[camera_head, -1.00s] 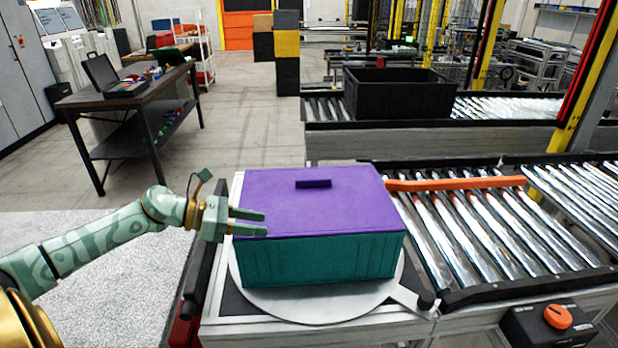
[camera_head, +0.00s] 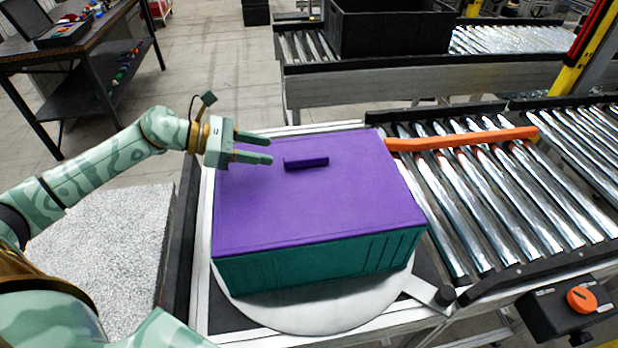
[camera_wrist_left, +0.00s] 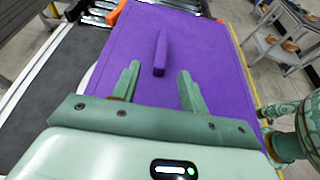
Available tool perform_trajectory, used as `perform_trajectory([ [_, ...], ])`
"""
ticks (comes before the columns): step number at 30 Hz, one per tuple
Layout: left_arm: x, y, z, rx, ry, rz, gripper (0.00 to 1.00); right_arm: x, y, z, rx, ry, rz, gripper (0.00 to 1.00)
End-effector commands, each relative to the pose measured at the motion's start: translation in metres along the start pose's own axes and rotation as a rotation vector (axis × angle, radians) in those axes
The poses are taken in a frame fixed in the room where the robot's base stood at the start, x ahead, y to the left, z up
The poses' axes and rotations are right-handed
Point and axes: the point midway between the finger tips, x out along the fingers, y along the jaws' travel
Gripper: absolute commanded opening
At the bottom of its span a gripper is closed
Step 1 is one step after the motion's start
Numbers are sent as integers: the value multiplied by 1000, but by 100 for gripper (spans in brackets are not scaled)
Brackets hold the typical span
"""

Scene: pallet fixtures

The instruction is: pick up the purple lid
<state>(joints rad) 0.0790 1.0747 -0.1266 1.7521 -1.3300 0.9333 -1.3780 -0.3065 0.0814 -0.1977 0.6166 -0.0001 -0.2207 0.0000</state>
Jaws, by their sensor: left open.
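The purple lid (camera_head: 300,208) lies flat on a teal crate (camera_head: 325,263), covering its top. A small purple bar handle (camera_head: 306,162) stands near the middle of the lid's far part. My left gripper (camera_head: 271,148) is open and empty above the lid, just left of the handle, its fingers pointing toward it. In the left wrist view the handle (camera_wrist_left: 160,54) shows ahead of and between the open fingertips (camera_wrist_left: 158,72), apart from both. I cannot tell the exact height of the fingers over the lid. My right gripper is not in view.
The crate stands on a round grey turntable plate (camera_head: 330,313). An orange bar (camera_head: 462,139) lies across the roller conveyor (camera_head: 500,190) to the right. A black bin (camera_head: 392,28) sits on the far conveyor. A dark workbench (camera_head: 75,50) stands at the far left.

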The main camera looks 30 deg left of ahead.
Motion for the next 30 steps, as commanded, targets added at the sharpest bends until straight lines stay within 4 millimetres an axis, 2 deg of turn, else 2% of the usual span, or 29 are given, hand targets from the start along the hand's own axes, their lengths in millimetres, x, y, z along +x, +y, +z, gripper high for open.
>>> perform_trajectory([
  [1,12,0,3,-1,-7,1,44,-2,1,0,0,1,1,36],
  [4,32,0,2,-2,-5,1,44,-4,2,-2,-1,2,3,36],
  [11,52,0,2,-2,-1,1,44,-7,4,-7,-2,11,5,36],
  [16,78,-4,11,-3,-5,-1,44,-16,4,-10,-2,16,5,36],
  [19,93,-3,8,-3,-2,2,44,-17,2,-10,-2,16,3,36],
  [22,100,-3,7,-3,0,1,44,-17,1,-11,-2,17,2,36],
  [28,101,-3,6,-2,1,2,44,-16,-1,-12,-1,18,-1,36],
  [29,101,-3,6,-2,1,2,38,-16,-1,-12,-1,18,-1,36],
  [30,101,-3,6,-2,1,2,27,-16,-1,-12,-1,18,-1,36],
])
